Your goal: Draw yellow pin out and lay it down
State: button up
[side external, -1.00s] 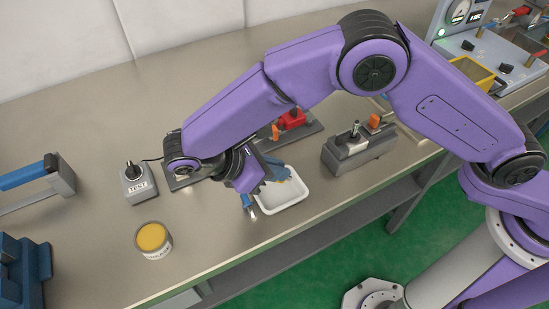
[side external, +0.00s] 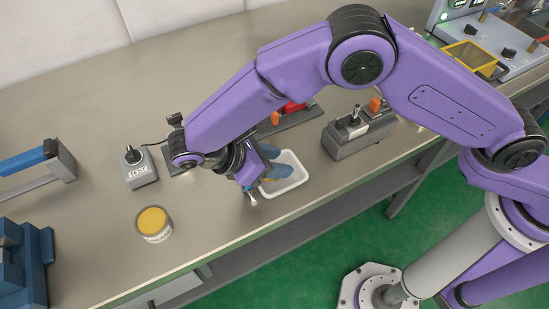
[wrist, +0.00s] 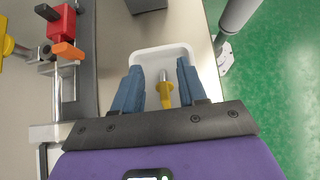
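In the wrist view a yellow pin (wrist: 166,97) with a short grey end shows over the floor of a white tray (wrist: 187,54). It appears to lie there, though its exact height is hard to judge. My gripper (wrist: 160,78) is open, its two blue fingers on either side of the pin with clear gaps. In the side view my gripper (side external: 271,165) is low at the white tray (side external: 303,178), and the pin is not visible there. A red clamp block (wrist: 61,22) with an orange part stands on a fixture plate left of the tray.
A grey switch block (side external: 350,143) stands right of the tray. A TEST box (side external: 138,170) and a yellow-topped can (side external: 153,224) stand to the left. The bench's front edge runs close by the tray. Bare bench lies between the can and the tray.

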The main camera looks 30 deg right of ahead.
jog(key=v, duration=1.2)
dwell(0.3)
jog(key=shift+d+r, duration=0.1)
dwell(0.7)
